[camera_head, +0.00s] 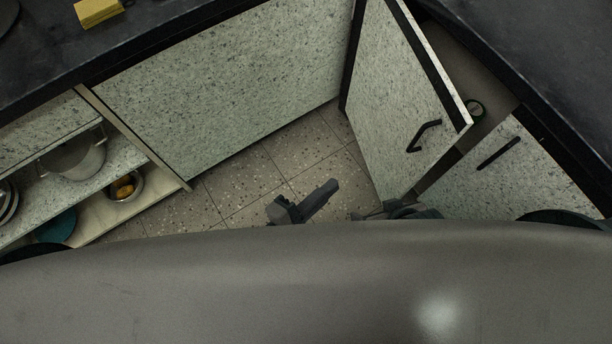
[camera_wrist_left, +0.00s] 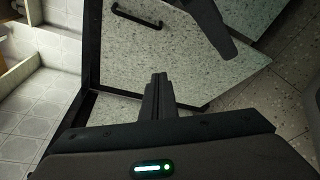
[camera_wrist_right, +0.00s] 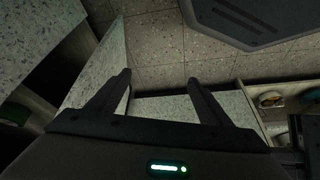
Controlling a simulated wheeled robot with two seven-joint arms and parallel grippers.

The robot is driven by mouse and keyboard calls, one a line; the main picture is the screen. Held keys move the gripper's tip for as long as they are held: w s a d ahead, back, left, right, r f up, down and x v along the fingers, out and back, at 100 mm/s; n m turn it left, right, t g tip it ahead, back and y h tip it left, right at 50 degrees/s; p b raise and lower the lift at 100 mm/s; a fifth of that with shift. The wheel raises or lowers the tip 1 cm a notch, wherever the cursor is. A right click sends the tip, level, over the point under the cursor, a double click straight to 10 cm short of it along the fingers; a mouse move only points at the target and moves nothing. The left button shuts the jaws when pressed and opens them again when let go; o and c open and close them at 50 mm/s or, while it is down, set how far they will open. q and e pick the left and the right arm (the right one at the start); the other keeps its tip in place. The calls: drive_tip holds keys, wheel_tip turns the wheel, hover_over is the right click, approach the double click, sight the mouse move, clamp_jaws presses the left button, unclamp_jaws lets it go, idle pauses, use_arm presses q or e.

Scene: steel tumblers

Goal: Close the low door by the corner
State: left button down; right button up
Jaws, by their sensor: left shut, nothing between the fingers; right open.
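The low door (camera_head: 405,105) by the corner stands swung open, its speckled pale face and black bar handle (camera_head: 422,135) showing. In the left wrist view the door (camera_wrist_left: 130,55) and its handle (camera_wrist_left: 145,18) lie beyond my left gripper (camera_wrist_left: 157,78), which is shut and empty. In the head view my left gripper (camera_head: 332,185) is over the floor, left of the door and apart from it. My right gripper (camera_head: 362,215) is low by the door's lower end, partly hidden by my body. In the right wrist view my right gripper (camera_wrist_right: 160,84) is open, with a panel edge close left.
The open cupboard holds a dark green round item (camera_head: 474,109). Another closed door (camera_head: 515,170) is at right. Dark counters (camera_head: 555,60) run above. Open shelves (camera_head: 120,160) with a pot and bowls are at left. Tiled floor (camera_head: 240,185) is clear between.

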use_arm(q)
drive_tip(key=b+v, duration=0.1)
drive_tip(key=v, duration=0.5)
drive_tip(key=shift+s+a, duration=0.2)
use_arm(e)
drive_tip(key=shift+w+a+r+t+y, duration=0.15)
drive_tip(key=shift+w+a+t, duration=0.1)
drive_tip(key=shift+a, duration=0.25)
drive_tip(key=shift+w+a+r+t+y, duration=0.15)
drive_tip(key=shift+w+a, duration=0.1)
drive_tip(key=shift+a, duration=0.2)
drive_tip(key=shift+f, duration=0.15)
drive_tip(key=c, duration=1)
drive_tip(key=shift+d, duration=0.1)
clamp_jaws()
use_arm(q)
drive_tip(key=a+f+m+g+y, duration=0.1)
drive_tip(key=a+f+m+y, duration=0.1)
drive_tip(key=a+m, duration=0.3)
drive_tip(key=a+f+m+g+y, duration=0.2)
drive_tip(key=a+f+m+y, duration=0.1)
drive_tip(key=a+m, duration=0.3)
drive_tip(key=w+a+f+m+g+y, duration=0.1)
drive_tip(key=a+f+m+g+y, duration=0.1)
drive_tip(key=a+m+y, duration=0.3)
drive_tip(key=a+f, duration=0.1)
drive_tip(key=a, duration=0.1)
drive_tip(key=shift+a+f, duration=0.25)
drive_tip(key=shift+a, duration=0.1)
